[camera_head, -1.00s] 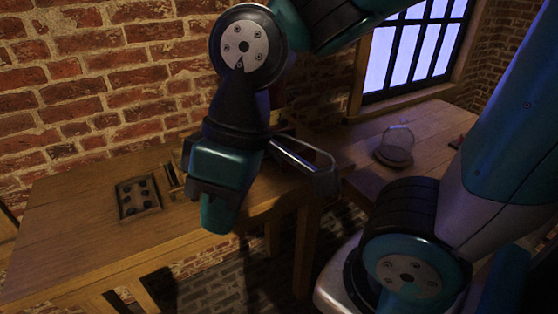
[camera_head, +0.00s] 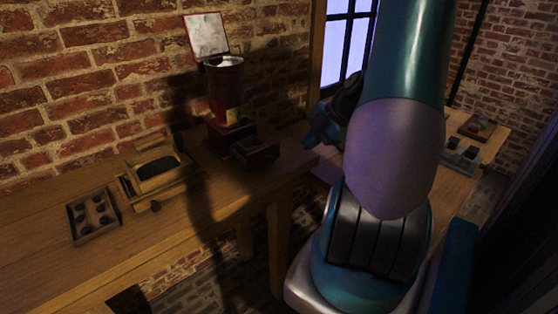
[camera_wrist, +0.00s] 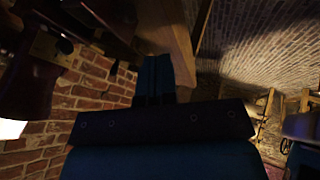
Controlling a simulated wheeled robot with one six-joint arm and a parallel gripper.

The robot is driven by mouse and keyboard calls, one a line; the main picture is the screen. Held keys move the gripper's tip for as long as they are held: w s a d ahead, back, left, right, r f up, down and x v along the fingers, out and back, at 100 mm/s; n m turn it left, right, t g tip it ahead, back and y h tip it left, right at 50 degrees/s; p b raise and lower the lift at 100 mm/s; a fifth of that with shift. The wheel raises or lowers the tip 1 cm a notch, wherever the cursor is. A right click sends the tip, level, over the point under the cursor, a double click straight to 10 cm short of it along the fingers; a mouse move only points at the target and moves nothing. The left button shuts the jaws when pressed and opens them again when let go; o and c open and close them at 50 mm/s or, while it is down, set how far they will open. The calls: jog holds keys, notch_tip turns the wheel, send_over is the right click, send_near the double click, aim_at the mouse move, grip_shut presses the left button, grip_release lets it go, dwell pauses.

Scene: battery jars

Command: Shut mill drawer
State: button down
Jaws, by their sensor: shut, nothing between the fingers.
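The red mill (camera_head: 224,95) stands on the wooden table against the brick wall, its square lid tipped up. Its drawer (camera_head: 257,152) sticks out at the base on the right-hand side. My gripper (camera_head: 316,136) is to the right of the drawer and apart from it, partly hidden behind my arm. In the wrist view, my gripper's fingers (camera_wrist: 155,78) are together and hold nothing. Dark red parts of the mill (camera_wrist: 28,88) show at upper left there, with a small round knob near them.
A wooden tray with dark round pieces (camera_head: 92,213) and a wooden box with a dark inside (camera_head: 158,170) stand left of the mill. The table (camera_head: 150,235) has bare space in front of them. Another tabletop with small items (camera_head: 468,148) lies at right.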

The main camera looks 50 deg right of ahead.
jog(key=shift+w+a+f+p, duration=0.25)
jog(key=shift+w+f+p, duration=0.5)
jog(key=shift+w+f, duration=0.7)
jog(key=shift+w+a+f+p, duration=0.2)
jog(key=shift+w+f+p, duration=0.6)
jog(key=shift+w+f, duration=0.65)
jog(key=shift+w+a+f+p, duration=0.25)
jog(key=shift+w+f+p, duration=0.5)
jog(key=shift+w+f, duration=0.65)
jog(key=shift+w+r, duration=0.1)
